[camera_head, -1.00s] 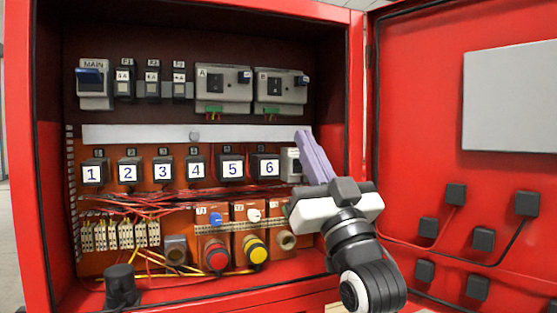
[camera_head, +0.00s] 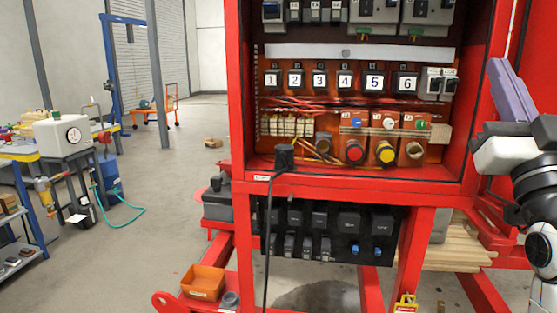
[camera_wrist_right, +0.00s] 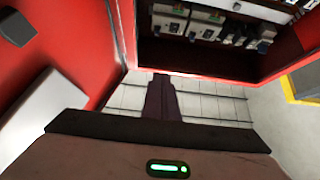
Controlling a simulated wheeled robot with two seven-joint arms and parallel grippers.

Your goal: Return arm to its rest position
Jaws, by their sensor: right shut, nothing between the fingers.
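My right gripper (camera_head: 500,72) is at the right edge of the head view, its purple fingers together and pointing up and left, with nothing held. My right arm (camera_head: 535,185) runs down below it. The gripper is to the right of the open red cabinet (camera_head: 243,100), apart from its numbered relays (camera_head: 345,80). In the right wrist view the dark shut fingers (camera_wrist_right: 162,98) point toward a pale panelled surface, with the cabinet opening above right. My left gripper is in no view.
A red door panel (camera_wrist_right: 75,45) is close on the left in the wrist view. Below the cabinet are a black component panel (camera_head: 330,230), an orange bin (camera_head: 203,282) and stacked planks (camera_head: 455,250). A workbench (camera_head: 25,155) stands far left. Open floor lies between.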

